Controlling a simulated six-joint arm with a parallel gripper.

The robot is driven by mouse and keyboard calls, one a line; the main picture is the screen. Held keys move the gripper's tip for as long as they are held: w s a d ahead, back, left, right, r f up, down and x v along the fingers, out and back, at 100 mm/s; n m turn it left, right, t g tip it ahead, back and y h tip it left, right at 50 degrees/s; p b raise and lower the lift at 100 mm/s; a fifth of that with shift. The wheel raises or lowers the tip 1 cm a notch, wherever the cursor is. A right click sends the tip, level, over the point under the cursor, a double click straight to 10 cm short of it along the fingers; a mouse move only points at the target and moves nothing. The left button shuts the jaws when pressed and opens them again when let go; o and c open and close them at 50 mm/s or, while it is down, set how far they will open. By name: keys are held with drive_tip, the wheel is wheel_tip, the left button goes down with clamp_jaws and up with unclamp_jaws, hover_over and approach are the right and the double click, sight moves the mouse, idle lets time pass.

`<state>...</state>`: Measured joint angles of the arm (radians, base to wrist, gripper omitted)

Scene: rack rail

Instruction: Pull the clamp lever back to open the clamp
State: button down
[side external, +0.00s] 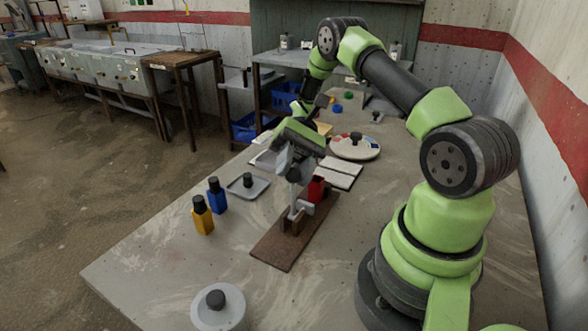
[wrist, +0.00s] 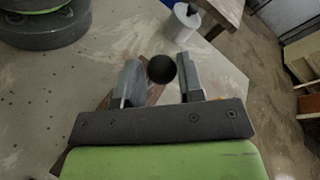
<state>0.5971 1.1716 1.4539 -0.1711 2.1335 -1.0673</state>
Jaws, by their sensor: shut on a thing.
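The clamp (side external: 298,212) stands on a brown wooden board (side external: 272,250) on the table. Its grey lever (side external: 293,196) points up, roughly upright, into my gripper (side external: 293,170). In the wrist view the lever's round black knob (wrist: 161,69) sits between the two fingers of my gripper (wrist: 159,80). My gripper is shut on the lever; the exact contact with the fingers is hard to see. A red block (side external: 317,189) is beside the clamp at the board's far end, partly hidden by it.
Yellow (side external: 202,217) and blue (side external: 217,197) bottles stand left of the board. A grey tray (side external: 240,190) holds a dark-knobbed piece. A white cylinder (side external: 218,314) is at the front. White pads (side external: 340,170) and a round plate (side external: 355,151) lie behind.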

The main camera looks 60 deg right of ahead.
drive_tip(key=shift+w, duration=0.2)
drive_tip(key=c, duration=0.8)
unclamp_jaws()
drive_tip(key=shift+d, duration=0.1)
drive_tip(key=r, duration=0.2)
drive_tip(key=d+r, duration=0.1)
drive_tip(key=r, duration=0.2)
drive_tip(key=w+d+r, duration=0.1)
drive_tip(key=r, duration=0.2)
drive_tip(key=shift+d, duration=0.25)
